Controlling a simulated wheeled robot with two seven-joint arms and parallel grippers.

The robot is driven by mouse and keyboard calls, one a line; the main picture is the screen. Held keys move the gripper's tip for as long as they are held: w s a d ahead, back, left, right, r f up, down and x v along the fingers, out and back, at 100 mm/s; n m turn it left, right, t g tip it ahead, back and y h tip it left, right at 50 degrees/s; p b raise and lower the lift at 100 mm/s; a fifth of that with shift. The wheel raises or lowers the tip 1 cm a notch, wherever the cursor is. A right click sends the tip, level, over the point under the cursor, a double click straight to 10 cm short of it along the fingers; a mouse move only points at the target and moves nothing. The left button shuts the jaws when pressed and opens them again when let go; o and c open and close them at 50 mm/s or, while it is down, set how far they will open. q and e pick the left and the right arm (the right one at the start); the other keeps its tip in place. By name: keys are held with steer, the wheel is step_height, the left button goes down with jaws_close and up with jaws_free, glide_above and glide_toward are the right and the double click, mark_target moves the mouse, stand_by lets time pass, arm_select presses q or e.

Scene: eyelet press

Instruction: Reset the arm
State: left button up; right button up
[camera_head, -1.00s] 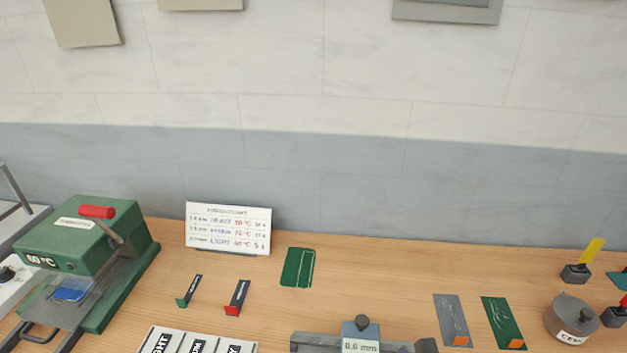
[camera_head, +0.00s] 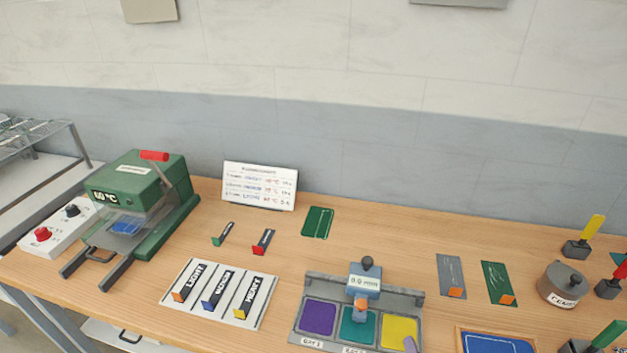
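Neither of my grippers nor any part of my arms shows in the head view. The green press (camera_head: 150,190) stands at the left of the wooden table, with a red-tipped lever (camera_head: 155,156) and a "60 °C" display. A blue piece (camera_head: 124,226) lies inside it under a clear guard.
A white board (camera_head: 188,315) holds LIGHT, MEDIUM and HEAVY pieces. A control box (camera_head: 58,228) with red and black knobs sits left of the press. A cement pot (camera_head: 564,284) stands right. Bare tabletop (camera_head: 390,235) lies at the back middle.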

steer(key=s+a+m+g+y, duration=0.25)
steer(key=s+m+g, duration=0.9)
steer(key=m, duration=1.15)
steer(key=s+f+b, duration=0.2)
steer(key=f+b, duration=0.1)
steer(key=f, duration=0.7)
steer(key=s+f+t+b, duration=0.1)
steer(key=f+b, duration=0.3)
steer(key=f, duration=0.5)
steer(key=s+f+b, duration=0.2)
steer(key=f+b, duration=0.1)
steer(key=f, duration=0.7)
arm_select(q)
step_height(320, 180, down, 16)
steer(key=s+a+b, duration=0.1)
steer(key=s+b, duration=0.1)
steer(key=b, duration=0.4)
steer(key=shift+f, duration=0.15)
arm_select(e)
steer(key=s+d+f+n+h, duration=0.1)
steer(key=s+d+f, duration=0.2)
steer(key=s+f, duration=1)
step_height(320, 180, down, 2)
steer(key=shift+f+g, duration=0.25)
steer(key=shift+g, duration=0.2)
